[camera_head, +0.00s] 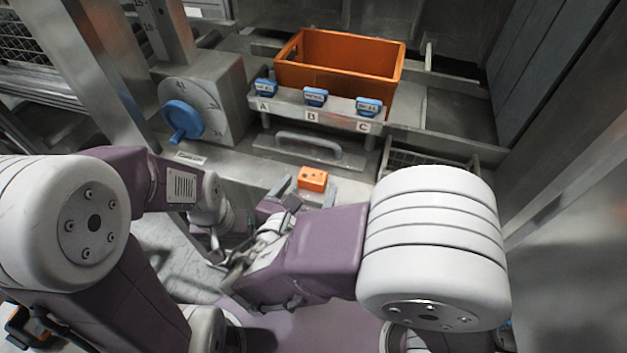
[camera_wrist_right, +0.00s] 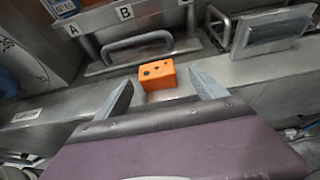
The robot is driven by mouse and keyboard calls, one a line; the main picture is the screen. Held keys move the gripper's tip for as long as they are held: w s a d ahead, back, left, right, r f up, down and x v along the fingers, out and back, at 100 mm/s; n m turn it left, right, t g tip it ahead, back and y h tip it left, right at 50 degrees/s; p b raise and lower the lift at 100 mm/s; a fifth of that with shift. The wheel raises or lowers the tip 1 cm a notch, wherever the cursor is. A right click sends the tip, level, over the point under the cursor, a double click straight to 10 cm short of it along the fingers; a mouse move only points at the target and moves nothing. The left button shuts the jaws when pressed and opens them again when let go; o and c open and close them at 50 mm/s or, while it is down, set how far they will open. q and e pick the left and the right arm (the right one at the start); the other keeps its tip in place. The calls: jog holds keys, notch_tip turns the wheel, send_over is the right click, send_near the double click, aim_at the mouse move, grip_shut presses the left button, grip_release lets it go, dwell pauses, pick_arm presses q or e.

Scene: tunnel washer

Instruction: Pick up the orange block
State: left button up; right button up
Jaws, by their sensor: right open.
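The orange block (camera_head: 313,179) is a small box with dark round marks on top. It sits on the metal ledge in front of the grey bar handle. In the right wrist view the block (camera_wrist_right: 157,75) lies ahead, between the lines of the two grey fingers. My right gripper (camera_wrist_right: 164,90) is open and empty, on the near side of the block. In the head view its fingers are partly hidden by my right arm. My left arm comes in from the left; its wrist is near the middle, and its fingers cannot be made out.
An orange crate (camera_head: 340,81) stands behind a shelf with blue tags (camera_head: 316,97) marked A, B and C. The bar handle (camera_head: 308,143) is just behind the block. A blue knob (camera_head: 183,117) is at left, a wire basket (camera_head: 425,162) at right.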

aim_at(310, 182)
jog(key=b+x, duration=0.1)
jog(key=x, duration=0.4)
jog(key=shift+w+a, duration=0.15)
jog(key=shift+w, duration=0.05)
jog(key=shift+s+r, duration=0.1)
jog(key=shift+c, duration=0.9)
jog(key=c, duration=1.3)
jog(key=shift+r+p, duration=0.85)
jog(key=shift+r, duration=1.15)
jog(key=shift+c, duration=0.2)
jog(key=s+d+r+p, duration=0.2)
jog(key=s+d+r, duration=0.5)
jog(key=s+d, duration=0.1)
jog(key=shift+s, duration=0.2)
